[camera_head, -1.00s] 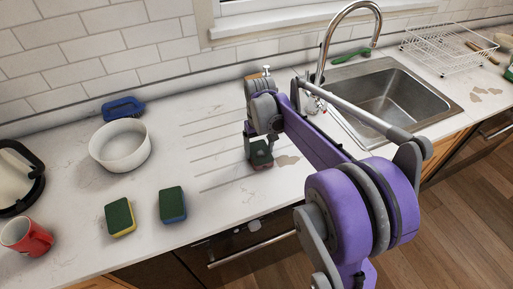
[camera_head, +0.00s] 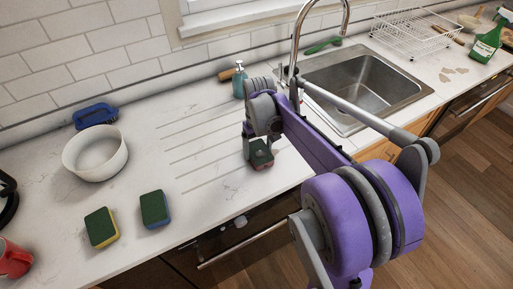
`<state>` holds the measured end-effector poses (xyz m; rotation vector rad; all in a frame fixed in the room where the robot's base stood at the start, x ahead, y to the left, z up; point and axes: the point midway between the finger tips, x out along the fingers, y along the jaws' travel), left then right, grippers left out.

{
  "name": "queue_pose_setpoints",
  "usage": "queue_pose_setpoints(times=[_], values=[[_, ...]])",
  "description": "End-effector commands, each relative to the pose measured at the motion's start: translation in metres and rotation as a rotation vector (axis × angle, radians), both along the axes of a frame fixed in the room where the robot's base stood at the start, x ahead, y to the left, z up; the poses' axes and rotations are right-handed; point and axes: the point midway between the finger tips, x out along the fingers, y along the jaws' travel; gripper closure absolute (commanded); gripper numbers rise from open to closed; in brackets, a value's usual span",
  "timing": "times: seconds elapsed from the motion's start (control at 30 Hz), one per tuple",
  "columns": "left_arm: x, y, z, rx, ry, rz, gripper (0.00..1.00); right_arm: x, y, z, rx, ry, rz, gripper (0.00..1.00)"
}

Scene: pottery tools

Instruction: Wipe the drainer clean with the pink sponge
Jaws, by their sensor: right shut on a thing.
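My right gripper (camera_head: 261,147) points down over the drainer, shut on the pink sponge (camera_head: 262,161). The sponge has a dark green top and a pinkish underside, and appears to rest on the surface. The drainer (camera_head: 205,152) is the grooved part of the white counter left of the sink. The sponge is at the drainer's right part, near the front edge. No brown stain shows beside it; the surface under the sponge and gripper is hidden. My left gripper is not in view.
A blue-green sponge (camera_head: 154,209), a yellow-green sponge (camera_head: 101,228), a white bowl (camera_head: 95,154) and a red mug (camera_head: 14,259) stand left. A soap bottle (camera_head: 239,83) is behind my gripper. The sink (camera_head: 365,85) is right, with brown stains (camera_head: 455,71) beyond it.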

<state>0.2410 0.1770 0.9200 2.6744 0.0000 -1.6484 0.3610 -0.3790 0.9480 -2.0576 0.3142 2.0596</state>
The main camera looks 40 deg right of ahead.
Motion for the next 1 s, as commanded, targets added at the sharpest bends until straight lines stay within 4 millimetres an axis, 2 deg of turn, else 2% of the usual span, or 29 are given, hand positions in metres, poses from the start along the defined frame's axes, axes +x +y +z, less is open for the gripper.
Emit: queue_pose_setpoints(times=[0.3, 0.8, 1.0], values=[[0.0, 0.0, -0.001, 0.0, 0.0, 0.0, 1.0, 0.0, -0.003, -0.001, 0.0, 0.0, 0.0, 0.39], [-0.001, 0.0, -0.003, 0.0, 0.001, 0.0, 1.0, -0.011, -0.046, -0.001, -0.001, 0.0, -0.003, 0.39], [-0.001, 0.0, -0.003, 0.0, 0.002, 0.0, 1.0, -0.014, -0.057, -0.001, -0.001, 0.0, -0.001, 0.39]])
